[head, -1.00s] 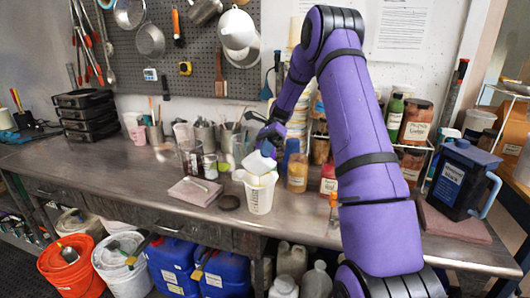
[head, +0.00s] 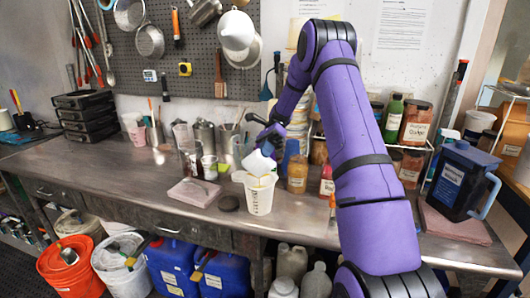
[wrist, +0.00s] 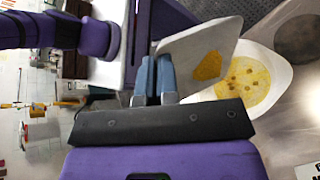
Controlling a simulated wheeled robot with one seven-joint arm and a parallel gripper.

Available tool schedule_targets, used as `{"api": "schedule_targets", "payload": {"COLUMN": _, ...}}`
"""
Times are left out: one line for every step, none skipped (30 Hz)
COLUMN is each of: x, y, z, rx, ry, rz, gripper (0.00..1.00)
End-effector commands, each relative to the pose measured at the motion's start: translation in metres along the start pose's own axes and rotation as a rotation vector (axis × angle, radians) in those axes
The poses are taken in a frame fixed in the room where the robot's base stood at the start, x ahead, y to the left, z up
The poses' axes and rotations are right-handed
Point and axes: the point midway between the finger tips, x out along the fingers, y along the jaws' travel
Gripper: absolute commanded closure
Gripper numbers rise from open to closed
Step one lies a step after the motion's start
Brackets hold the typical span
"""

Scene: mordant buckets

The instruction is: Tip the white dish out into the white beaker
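My gripper (wrist: 153,82) is shut on the edge of the white dish (wrist: 185,55). The dish is tipped steeply, with a yellow patch left on its inner face. In the head view the white dish (head: 257,163) is just above the mouth of the white beaker (head: 260,199), which stands upright on the bench. In the wrist view the beaker (wrist: 284,76) holds yellow stuff with several darker bits. The dish's lower edge overlaps the beaker's rim in the picture; I cannot tell whether they touch. The fingers are mostly hidden in the head view.
A dark round disc (head: 229,203) and a pinkish slab (head: 194,192) lie left of the beaker. Jars, such as an amber one (head: 297,174), stand close on the right. Cups with tools stand behind. The bench's front edge is near the beaker.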

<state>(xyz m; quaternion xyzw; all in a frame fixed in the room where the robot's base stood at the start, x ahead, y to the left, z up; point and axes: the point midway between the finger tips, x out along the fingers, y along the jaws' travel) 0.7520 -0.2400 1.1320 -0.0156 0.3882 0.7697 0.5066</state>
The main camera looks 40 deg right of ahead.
Motion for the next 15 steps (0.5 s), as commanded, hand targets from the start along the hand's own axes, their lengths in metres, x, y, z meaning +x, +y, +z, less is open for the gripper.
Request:
{"api": "schedule_targets", "payload": {"x": 0.0, "y": 0.0, "z": 0.0001, "rx": 0.0, "ry": 0.0, "rz": 0.0, "gripper": 1.0}}
{"api": "schedule_targets", "payload": {"x": 0.0, "y": 0.0, "z": 0.0001, "rx": 0.0, "ry": 0.0, "rz": 0.0, "gripper": 1.0}}
{"api": "schedule_targets", "payload": {"x": 0.0, "y": 0.0, "z": 0.0001, "rx": 0.0, "ry": 0.0, "rz": 0.0, "gripper": 1.0}}
{"api": "schedule_targets", "payload": {"x": 0.0, "y": 0.0, "z": 0.0001, "rx": 0.0, "ry": 0.0, "rz": 0.0, "gripper": 1.0}}
{"api": "schedule_targets", "payload": {"x": 0.0, "y": 0.0, "z": 0.0, "rx": 0.0, "ry": 0.0, "rz": 0.0, "gripper": 1.0}}
{"api": "schedule_targets", "payload": {"x": 0.0001, "y": 0.0, "z": 0.0001, "rx": 0.0, "ry": 0.0, "rz": 0.0, "gripper": 1.0}}
{"api": "schedule_targets", "payload": {"x": 0.0, "y": 0.0, "z": 0.0, "rx": 0.0, "ry": 0.0, "rz": 0.0, "gripper": 1.0}}
{"api": "schedule_targets", "payload": {"x": 0.0, "y": -0.0001, "z": 0.0, "rx": 0.0, "ry": 0.0, "rz": 0.001, "gripper": 1.0}}
{"api": "schedule_targets", "payload": {"x": -0.0003, "y": -0.0005, "z": -0.0003, "rx": 0.001, "ry": -0.003, "rz": 0.003, "gripper": 1.0}}
{"api": "schedule_targets", "payload": {"x": -0.0006, "y": -0.001, "z": -0.0006, "rx": 0.003, "ry": -0.007, "rz": 0.007, "gripper": 1.0}}
{"api": "schedule_targets", "payload": {"x": -0.0012, "y": -0.0017, "z": -0.0009, "rx": 0.005, "ry": -0.012, "rz": 0.012, "gripper": 1.0}}
{"api": "schedule_targets", "payload": {"x": -0.0022, "y": -0.0027, "z": -0.0015, "rx": 0.01, "ry": -0.022, "rz": 0.023, "gripper": 1.0}}
{"api": "schedule_targets", "payload": {"x": -0.003, "y": -0.0037, "z": -0.0021, "rx": 0.013, "ry": -0.029, "rz": 0.032, "gripper": 1.0}}
{"api": "schedule_targets", "payload": {"x": -0.0039, "y": -0.0046, "z": -0.0026, "rx": 0.016, "ry": -0.037, "rz": 0.04, "gripper": 1.0}}
{"api": "schedule_targets", "payload": {"x": -0.005, "y": -0.0052, "z": -0.0028, "rx": 0.02, "ry": -0.047, "rz": 0.052, "gripper": 1.0}}
